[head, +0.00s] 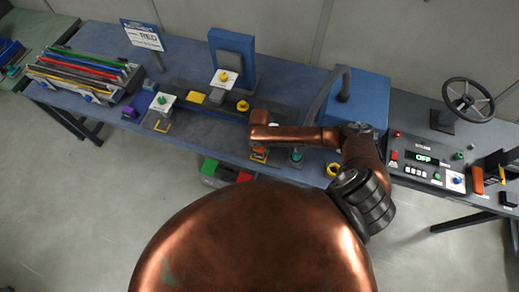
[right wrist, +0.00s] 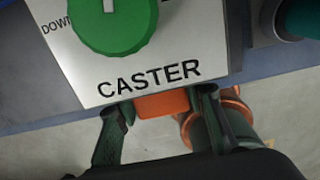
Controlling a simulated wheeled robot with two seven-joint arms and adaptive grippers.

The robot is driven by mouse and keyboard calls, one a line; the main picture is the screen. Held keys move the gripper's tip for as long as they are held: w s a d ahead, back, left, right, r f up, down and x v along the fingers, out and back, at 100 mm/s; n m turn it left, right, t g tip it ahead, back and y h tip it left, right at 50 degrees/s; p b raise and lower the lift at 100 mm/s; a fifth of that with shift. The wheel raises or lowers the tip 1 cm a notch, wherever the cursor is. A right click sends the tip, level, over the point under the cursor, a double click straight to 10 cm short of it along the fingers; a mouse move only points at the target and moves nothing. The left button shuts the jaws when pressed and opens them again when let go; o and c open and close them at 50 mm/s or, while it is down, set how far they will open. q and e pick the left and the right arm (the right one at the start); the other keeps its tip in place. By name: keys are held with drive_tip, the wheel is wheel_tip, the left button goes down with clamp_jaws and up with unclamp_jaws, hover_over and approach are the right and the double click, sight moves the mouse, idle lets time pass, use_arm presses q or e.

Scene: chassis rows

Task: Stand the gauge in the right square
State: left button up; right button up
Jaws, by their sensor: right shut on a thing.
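The gauge is an orange piece; in the right wrist view its orange body (right wrist: 163,103) shows between my two fingers, partly covered by a white plate. In the head view a little orange of the gauge (head: 260,148) shows below my copper right wrist, at the table's front edge. My right gripper (right wrist: 160,112) is shut on it. A yellow outline, apparently the right square (head: 258,157), shows just there; I cannot tell whether the gauge touches the table. The left square (head: 162,126) is an empty yellow outline. My left gripper is out of view.
The white CASTER plate (right wrist: 135,50) with a green knob is close to my fingers. A teal cylinder (head: 297,155) stands just right of the gripper. A black fixture with knobs (head: 190,97) lies behind; a blue box (head: 365,95) is at right.

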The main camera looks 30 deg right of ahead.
drive_tip(key=shift+p, duration=0.3)
drive_tip(key=shift+s, duration=0.1)
idle(0.3)
drive_tip(key=o, duration=1.4)
wheel_tip(320, 180, up, 12)
drive_tip(key=shift+f, duration=0.1)
